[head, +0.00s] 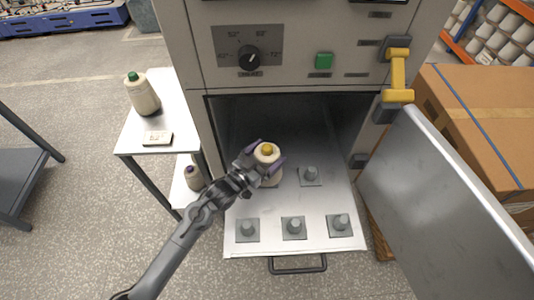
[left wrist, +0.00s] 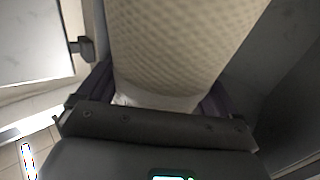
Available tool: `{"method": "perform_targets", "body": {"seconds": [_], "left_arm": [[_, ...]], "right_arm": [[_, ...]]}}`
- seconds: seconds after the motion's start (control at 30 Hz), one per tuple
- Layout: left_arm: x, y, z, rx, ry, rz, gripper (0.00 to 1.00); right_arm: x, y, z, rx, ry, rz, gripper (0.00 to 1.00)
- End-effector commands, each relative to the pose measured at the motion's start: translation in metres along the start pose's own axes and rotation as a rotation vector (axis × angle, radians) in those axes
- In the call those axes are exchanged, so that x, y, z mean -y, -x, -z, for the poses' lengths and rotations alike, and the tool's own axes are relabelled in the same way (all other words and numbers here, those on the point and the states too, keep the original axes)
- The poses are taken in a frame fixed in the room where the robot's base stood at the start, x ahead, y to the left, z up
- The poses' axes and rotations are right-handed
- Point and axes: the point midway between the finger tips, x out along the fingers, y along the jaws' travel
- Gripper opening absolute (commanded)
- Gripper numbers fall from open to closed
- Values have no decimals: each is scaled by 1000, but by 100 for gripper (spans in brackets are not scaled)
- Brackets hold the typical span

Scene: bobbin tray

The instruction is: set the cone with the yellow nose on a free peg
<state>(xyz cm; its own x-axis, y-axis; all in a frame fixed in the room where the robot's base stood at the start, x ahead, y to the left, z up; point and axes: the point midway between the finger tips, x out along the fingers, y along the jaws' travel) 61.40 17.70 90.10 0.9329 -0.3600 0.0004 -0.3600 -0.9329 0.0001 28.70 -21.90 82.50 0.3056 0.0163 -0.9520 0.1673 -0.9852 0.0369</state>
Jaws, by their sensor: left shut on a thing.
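The cream cone with the yellow nose (head: 267,151) is upright between the fingers of my left gripper (head: 262,160), over the back row of the tray. In the left wrist view the cone's wound body (left wrist: 185,40) fills the upper middle, between the two dark fingers. Its base is mostly hidden, so I cannot tell whether it is seated on a peg. The tray (head: 270,210) has bare pegs: one in the back row (head: 310,174) right of the cone, and three in front, at left (head: 247,229), middle (head: 293,227) and right (head: 341,222). My right gripper is not in view.
A green-nosed cone (head: 143,95) and a small labelled block (head: 157,138) are on the white side table (head: 135,128). A purple-nosed cone (head: 193,178) is on the shelf below. The open door (head: 440,200) stands right of the tray, and the cabinet walls flank its back.

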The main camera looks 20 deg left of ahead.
Motion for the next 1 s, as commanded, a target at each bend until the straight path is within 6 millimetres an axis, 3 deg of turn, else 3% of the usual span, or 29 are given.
{"method": "perform_targets", "body": {"seconds": [1.0], "left_arm": [[0, 0, -7, -2, 0, 0, 26]], "right_arm": [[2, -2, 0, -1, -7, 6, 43]]}}
